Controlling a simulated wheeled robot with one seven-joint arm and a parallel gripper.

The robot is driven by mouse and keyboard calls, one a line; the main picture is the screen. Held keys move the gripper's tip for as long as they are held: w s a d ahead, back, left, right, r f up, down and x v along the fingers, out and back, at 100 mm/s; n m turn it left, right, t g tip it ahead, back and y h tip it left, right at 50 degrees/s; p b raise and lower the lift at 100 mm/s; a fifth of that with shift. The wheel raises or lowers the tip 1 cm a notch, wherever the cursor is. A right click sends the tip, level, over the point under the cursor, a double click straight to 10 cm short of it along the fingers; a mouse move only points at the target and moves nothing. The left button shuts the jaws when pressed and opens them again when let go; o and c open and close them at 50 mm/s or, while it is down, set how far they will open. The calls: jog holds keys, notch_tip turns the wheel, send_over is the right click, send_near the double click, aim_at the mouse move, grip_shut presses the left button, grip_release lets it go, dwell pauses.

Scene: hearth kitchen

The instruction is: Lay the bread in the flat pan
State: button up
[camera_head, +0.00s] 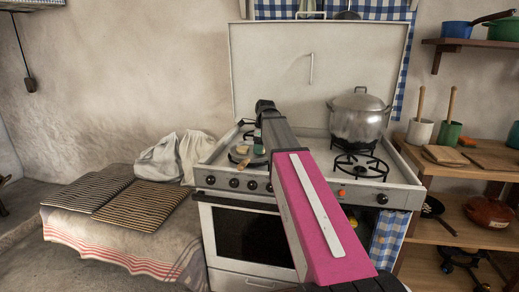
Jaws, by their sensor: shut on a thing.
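My gripper (251,143) is over the left front part of the stove, at the far end of my arm, and is small and partly hidden by the arm. It is shut on what looks like the bread (243,150), a small pale tan piece at its tip. The flat pan appears to lie just below, dark, with a short brown wooden handle (239,161) pointing left; most of it is hidden. I cannot tell whether the bread touches the pan.
A lidded metal pot (358,118) stands on the stove's (404,176) back right, behind an empty front burner (360,165). The raised stove lid (290,65) is behind. Shelves (480,165) with boards and cups are at right, a cloth-covered bench (130,230) at left.

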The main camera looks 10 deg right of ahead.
jog(key=shift+f, duration=0.3)
jog(key=shift+s+f, duration=0.1)
jog(key=shift+f, duration=0.25)
jog(key=shift+f, duration=0.1)
jog(key=o, duration=0.9)
jog(key=shift+s+f, duration=0.1)
jog(key=shift+f, duration=0.05)
jog(key=shift+c, duration=0.2)
jog(key=shift+o, duration=0.5)
notch_tip(320, 180, up, 13)
jog(key=d, duration=0.1)
jog(key=shift+d, duration=0.3)
jog(key=shift+s, duration=0.1)
